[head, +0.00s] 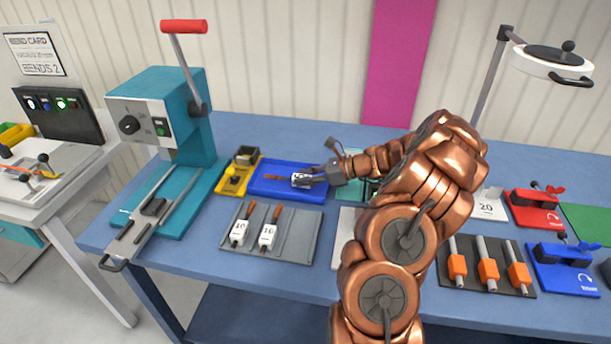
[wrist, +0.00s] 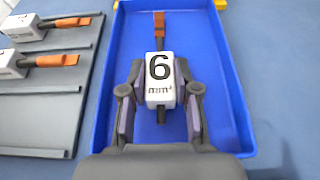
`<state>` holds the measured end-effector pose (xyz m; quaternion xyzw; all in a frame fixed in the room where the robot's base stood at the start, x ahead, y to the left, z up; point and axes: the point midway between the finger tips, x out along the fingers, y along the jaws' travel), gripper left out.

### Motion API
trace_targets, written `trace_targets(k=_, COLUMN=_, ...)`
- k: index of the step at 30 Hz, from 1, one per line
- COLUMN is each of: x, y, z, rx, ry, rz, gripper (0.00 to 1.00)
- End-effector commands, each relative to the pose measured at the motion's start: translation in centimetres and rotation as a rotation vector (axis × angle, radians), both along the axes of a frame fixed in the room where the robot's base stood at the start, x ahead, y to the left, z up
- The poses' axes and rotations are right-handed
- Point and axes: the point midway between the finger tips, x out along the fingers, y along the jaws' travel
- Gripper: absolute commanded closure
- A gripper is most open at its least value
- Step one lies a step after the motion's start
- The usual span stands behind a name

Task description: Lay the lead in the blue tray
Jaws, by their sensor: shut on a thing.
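The lead (wrist: 160,75) has a white block marked "6 mm²" with a copper-coloured end and a dark stub. It also shows in the head view (head: 300,179), over the blue tray (head: 262,188). In the wrist view the blue tray (wrist: 105,125) lies around and beneath the lead. My gripper (wrist: 160,90) is shut on the white block, one finger on each side; it also shows in the head view (head: 305,178). I cannot tell whether the lead touches the tray floor.
Red and blue fixtures and an orange-handled tool rack (head: 520,288) are at the right.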

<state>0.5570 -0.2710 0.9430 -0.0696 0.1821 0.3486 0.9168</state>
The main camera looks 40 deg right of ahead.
Motion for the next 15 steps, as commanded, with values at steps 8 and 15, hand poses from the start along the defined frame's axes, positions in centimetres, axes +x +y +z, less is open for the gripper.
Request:
trace_targets(k=8, x=0.00, y=0.02, z=0.03, rx=0.000, ry=0.000, rz=0.000, gripper=0.62)
trace_targets(k=15, x=0.00, y=0.01, z=0.01, rx=0.000, ry=0.000, rz=0.000, gripper=0.40)
